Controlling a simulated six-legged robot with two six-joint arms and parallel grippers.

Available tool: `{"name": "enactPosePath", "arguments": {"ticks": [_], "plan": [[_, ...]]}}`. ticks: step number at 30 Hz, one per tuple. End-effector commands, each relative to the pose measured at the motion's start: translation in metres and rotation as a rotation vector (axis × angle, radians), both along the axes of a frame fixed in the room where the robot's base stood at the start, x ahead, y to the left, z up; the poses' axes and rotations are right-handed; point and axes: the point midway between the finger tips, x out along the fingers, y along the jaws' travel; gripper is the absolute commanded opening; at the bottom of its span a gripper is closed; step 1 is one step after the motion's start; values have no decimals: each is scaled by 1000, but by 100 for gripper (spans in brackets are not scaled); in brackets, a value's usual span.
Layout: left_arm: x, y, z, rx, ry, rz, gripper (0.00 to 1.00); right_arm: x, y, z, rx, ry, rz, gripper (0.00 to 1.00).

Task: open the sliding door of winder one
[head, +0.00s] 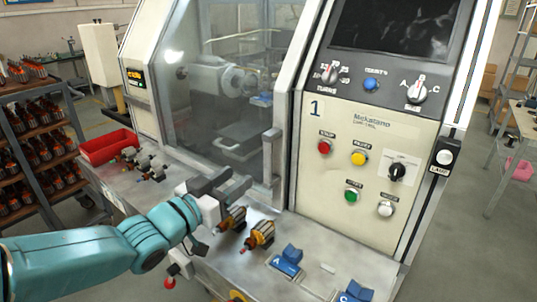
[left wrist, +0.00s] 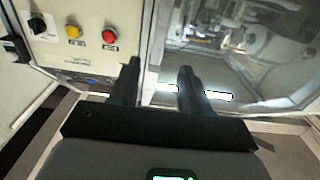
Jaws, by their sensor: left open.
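Winder one is the cream machine marked "1" (head: 345,150). Its clear sliding door (head: 225,60) covers the work chamber and appears closed. A grey upright handle (head: 271,160) stands at the door's right edge, beside the control panel. My left gripper (head: 238,181) is open and empty in front of the door, just left of and a little below the handle, apart from it in the head view. In the left wrist view its two fingers (left wrist: 160,75) are spread, pointing at the machine front, with the pale door-edge frame between them. My right gripper is not in view.
Below the gripper, armatures (head: 258,235) lie on the metal ledge, with blue blocks (head: 287,262) to their right. More armatures (head: 150,168) and a red tray (head: 108,146) are on the left. The panel has several buttons and knobs (head: 358,158). A loaded rack (head: 40,140) stands far left.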

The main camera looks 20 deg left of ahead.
Motion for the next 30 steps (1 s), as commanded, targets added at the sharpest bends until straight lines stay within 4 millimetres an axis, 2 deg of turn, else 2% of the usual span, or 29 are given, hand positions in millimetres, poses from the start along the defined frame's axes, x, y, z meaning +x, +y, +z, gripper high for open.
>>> {"name": "enactPosePath", "arguments": {"ticks": [6, 13, 19, 27, 28, 30], "plan": [[51, -20, 2, 0, 3, -3, 47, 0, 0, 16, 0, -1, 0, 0], [94, -35, 2, 2, 2, -2, 47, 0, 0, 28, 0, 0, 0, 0], [111, -41, 0, 0, 1, -1, 47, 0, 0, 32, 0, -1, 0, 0], [113, -42, -1, 0, 1, -1, 47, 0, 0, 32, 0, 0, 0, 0], [113, -42, -1, 0, 1, -1, 44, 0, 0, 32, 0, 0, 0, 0], [113, -42, -1, 0, 1, -1, 21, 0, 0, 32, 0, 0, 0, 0]]}}
